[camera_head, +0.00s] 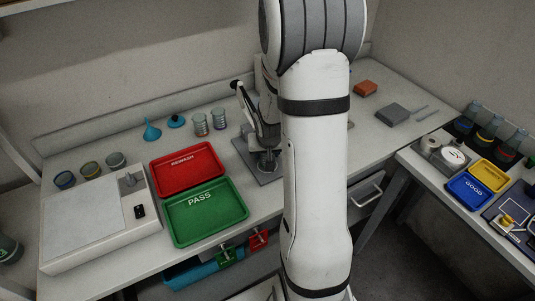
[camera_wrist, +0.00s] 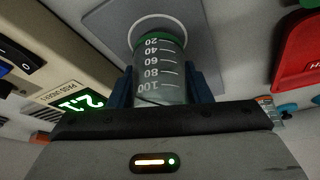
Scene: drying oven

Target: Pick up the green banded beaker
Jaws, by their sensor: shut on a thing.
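In the wrist view, a clear graduated beaker (camera_wrist: 160,68) with a green band near its far end stands between the two blue fingers of my gripper (camera_wrist: 162,86). The fingers press on its sides, and white marks from 20 to 100 face the camera. The green end lies in front of a white ring on a grey plate (camera_wrist: 112,24). I cannot tell whether the beaker touches the plate. In the head view my white arm fills the middle, and I cannot make out my gripper.
A lit green display (camera_wrist: 75,100) is at left and a red tray (camera_wrist: 302,50) at right in the wrist view. The head view shows a red tray (camera_head: 187,167), a green PASS tray (camera_head: 205,211), several small beakers (camera_head: 90,170) and a press-like stand (camera_head: 262,140).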

